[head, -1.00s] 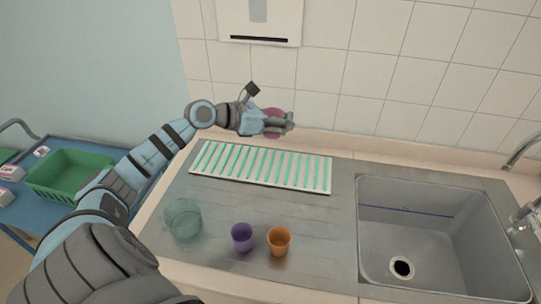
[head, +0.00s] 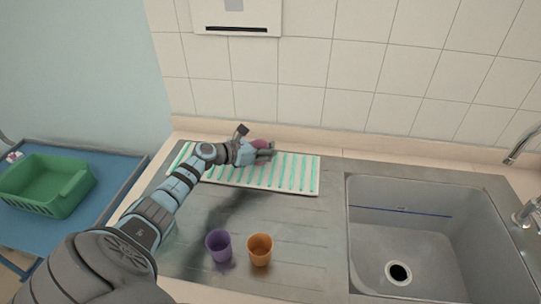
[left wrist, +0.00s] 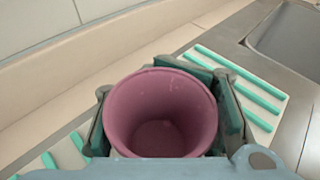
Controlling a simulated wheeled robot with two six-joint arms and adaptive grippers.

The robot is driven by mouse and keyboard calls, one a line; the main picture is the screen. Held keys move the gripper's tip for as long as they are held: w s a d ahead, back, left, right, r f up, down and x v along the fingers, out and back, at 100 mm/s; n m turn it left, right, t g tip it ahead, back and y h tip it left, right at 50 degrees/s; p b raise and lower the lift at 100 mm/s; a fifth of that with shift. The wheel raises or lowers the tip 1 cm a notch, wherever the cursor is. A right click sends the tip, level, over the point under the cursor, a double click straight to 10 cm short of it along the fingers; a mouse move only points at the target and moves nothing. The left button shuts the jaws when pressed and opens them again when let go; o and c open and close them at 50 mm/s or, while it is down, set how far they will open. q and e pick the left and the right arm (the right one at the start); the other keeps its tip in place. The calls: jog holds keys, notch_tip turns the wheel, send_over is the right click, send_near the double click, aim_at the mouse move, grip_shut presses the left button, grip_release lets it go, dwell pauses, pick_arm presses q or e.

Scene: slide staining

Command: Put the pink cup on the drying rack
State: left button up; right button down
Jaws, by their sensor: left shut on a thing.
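The pink cup (left wrist: 160,112) is upright with its mouth towards the camera in the left wrist view. My left gripper (head: 264,153) is shut on it, with fingers on both sides. In the head view only a part of the pink cup (head: 262,143) shows behind the gripper. The drying rack (head: 306,174), white with green strips, lies on the steel drainboard under the gripper. The cup is over the rack; I cannot tell whether its base touches it. My right gripper is not in view.
A purple cup (head: 218,245) and an orange cup (head: 260,249) stand on the drainboard (head: 310,228) in front of the rack. The sink (head: 432,225) is to the right. A green basket (head: 48,186) sits on a blue table at the left.

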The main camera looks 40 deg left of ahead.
pick_arm(q)
jog(key=shift+f, duration=0.85)
jog(key=shift+s+r, duration=0.15)
jog(key=shift+s, duration=0.05)
jog(key=shift+f, duration=0.2)
jog(key=o, duration=1.4)
jog(key=shift+c, duration=0.2)
